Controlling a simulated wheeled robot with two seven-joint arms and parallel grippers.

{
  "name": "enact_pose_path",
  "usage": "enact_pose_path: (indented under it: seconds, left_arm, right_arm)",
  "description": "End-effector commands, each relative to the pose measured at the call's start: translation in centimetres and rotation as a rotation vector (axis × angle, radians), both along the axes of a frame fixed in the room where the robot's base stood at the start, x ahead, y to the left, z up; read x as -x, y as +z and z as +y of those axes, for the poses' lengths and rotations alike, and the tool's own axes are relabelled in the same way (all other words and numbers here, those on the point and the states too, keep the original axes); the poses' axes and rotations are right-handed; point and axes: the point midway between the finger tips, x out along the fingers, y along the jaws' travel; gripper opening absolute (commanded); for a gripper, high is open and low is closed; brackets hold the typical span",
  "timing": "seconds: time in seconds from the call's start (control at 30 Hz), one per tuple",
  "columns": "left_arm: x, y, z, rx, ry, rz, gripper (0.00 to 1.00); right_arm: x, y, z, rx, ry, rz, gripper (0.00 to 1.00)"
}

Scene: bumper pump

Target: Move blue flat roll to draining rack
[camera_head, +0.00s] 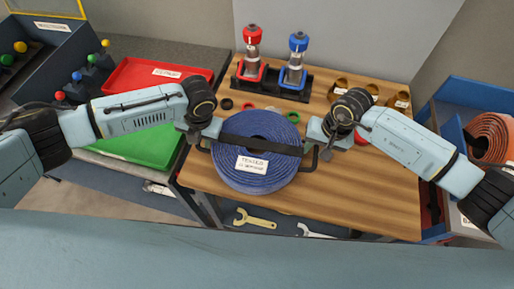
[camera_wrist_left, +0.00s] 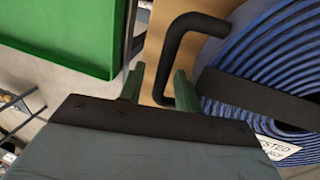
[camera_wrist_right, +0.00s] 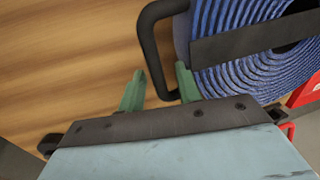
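The blue flat roll (camera_head: 262,150) lies on the wooden bench, with a black strap (camera_head: 258,145) across it, a white label, and a black handle at each side. My left gripper (camera_wrist_left: 158,90) is at the roll's left handle (camera_wrist_left: 168,50), its fingers apart with the bar between them. My right gripper (camera_wrist_right: 160,88) is at the right handle (camera_wrist_right: 150,45), fingers apart on either side of the bar. No finger is seen closed on a handle. I cannot tell for sure which thing is the draining rack.
A blue rack or crate (camera_head: 452,125) at the right holds an orange roll (camera_head: 488,138). Red and blue bottles stand in a black holder (camera_head: 270,84) behind the roll. A red tray (camera_head: 150,75) and a green tray (camera_head: 135,148) are at the left. Wrenches (camera_head: 255,219) lie in front, below the bench top.

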Motion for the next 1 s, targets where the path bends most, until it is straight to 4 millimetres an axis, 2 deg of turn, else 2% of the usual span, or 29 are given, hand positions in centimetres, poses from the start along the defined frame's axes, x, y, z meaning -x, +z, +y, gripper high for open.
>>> enact_pose_path:
  seconds: [0.2,0.47,1.0]
  left_arm:
    - [0.02,-0.03,0.00,0.000,0.000,0.000,0.34]
    - [0.02,-0.01,0.00,0.000,0.000,0.000,0.01]
    - [0.01,0.01,0.02,0.000,0.000,0.000,0.00]
  right_arm:
    - [0.00,-0.01,-0.01,0.000,0.000,0.000,0.34]
    - [-0.01,0.01,-0.02,0.000,0.000,0.000,0.01]
    - [-0.03,0.03,-0.04,0.001,0.000,0.000,0.00]
